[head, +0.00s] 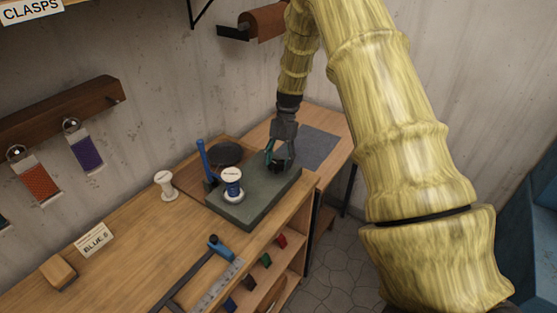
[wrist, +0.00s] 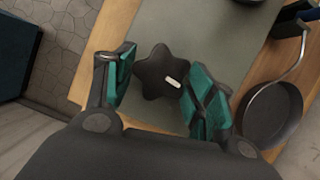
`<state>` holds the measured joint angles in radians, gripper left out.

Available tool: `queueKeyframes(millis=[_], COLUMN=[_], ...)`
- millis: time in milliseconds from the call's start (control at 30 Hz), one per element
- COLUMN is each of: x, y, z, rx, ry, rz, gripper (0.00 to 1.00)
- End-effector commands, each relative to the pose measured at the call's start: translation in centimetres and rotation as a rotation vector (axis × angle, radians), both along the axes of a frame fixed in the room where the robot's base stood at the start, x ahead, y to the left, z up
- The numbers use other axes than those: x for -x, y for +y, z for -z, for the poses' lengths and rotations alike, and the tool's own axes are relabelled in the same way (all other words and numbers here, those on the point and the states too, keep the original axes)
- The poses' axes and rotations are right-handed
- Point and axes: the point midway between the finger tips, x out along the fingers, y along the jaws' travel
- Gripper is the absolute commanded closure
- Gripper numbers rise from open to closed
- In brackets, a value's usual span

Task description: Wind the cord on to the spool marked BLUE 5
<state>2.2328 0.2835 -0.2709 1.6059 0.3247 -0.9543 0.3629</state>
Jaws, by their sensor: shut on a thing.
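My gripper (head: 279,160) is at the right part of a grey-green slab (head: 249,210) on the bench. In the wrist view its teal-padded fingers (wrist: 162,88) are shut on a black star-shaped knob (wrist: 152,76) with a short white mark. In the head view the fingers mostly hide the knob. A spool with blue winding (head: 233,188) stands upright on the slab, left of my gripper. Its white top carries small lettering that I cannot read. A card reading BLUE 5 (head: 94,240) stands on the bench at the left. How much cord is wound cannot be told.
A pale spool (head: 166,186) stands left of the slab. A blue upright post (head: 206,160) and a dark round dish (head: 226,155) are behind the blue-wound spool. A blue-handled tool (head: 219,245) and ruler (head: 216,287) lie in front. A wooden block (head: 58,272) sits left.

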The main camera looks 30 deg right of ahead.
Motion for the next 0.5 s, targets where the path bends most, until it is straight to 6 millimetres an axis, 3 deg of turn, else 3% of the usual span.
queueKeyframes(millis=[500], x=[-0.22], y=[-0.28], z=[-0.25], rx=[0.005], ry=[-0.007], rz=[0.037], gripper=[0.69])
